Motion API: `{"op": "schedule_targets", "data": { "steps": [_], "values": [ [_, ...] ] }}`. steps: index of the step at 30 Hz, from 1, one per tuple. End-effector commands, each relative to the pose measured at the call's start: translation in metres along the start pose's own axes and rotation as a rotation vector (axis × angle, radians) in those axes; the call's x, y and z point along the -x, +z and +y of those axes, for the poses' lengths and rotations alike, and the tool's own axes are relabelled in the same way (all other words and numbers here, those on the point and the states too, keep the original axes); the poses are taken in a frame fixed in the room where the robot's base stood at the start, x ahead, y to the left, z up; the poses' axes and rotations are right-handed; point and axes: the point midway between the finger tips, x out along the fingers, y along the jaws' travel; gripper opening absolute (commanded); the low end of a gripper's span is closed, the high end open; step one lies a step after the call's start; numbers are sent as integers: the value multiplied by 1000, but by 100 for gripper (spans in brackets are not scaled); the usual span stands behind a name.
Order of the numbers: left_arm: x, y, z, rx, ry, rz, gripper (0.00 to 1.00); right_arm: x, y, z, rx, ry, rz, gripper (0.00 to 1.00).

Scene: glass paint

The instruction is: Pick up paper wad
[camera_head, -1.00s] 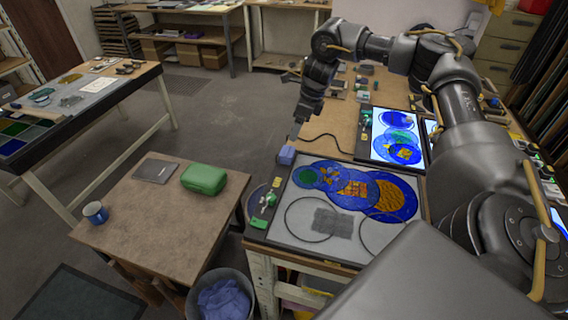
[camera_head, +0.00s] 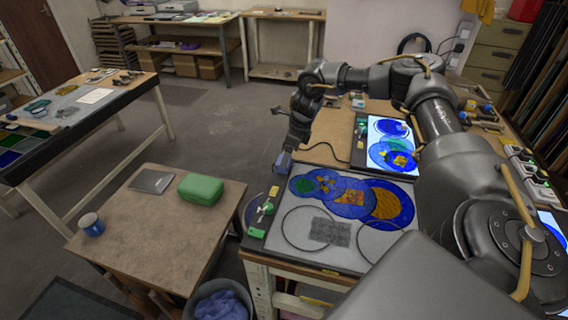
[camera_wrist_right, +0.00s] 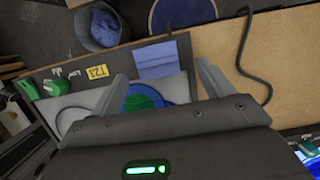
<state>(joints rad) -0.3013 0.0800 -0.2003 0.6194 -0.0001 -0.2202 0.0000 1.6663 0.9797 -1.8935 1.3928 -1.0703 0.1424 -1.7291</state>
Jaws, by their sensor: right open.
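The paper wad appears to be the small blue-violet block (camera_head: 282,163) at the far left corner of the light panel. In the right wrist view the wad (camera_wrist_right: 157,60) looks creased and lies ahead of my fingertips, roughly centred between them. My right gripper (camera_head: 292,145) points down just above the wad in the head view. In the right wrist view its two fingers (camera_wrist_right: 161,76) are spread with nothing between them. I cannot tell how large the gap to the wad is. My left gripper is out of view.
The light panel (camera_head: 275,237) carries blue and orange round glass pieces and a grey mesh patch. A black cable (camera_head: 330,147) runs behind the wad. A bin (camera_head: 215,290) with blue cloth stands below the edge. A side table (camera_head: 160,235) holds a green case and mug.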

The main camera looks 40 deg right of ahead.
Motion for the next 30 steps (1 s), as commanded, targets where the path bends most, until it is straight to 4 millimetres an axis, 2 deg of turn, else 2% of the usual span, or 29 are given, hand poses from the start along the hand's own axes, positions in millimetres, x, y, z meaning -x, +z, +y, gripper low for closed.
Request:
{"op": "schedule_targets", "data": {
  "steps": [3,9,17,27,30],
  "values": [
    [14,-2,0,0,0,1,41,-16,1,4,1,3,6,80],
    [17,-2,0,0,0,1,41,-40,1,4,0,1,3,80],
    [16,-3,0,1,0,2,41,-42,0,3,0,0,2,80],
    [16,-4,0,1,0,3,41,-42,0,3,0,0,2,36],
    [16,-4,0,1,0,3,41,-42,0,3,0,0,2,33]
  ]
}}
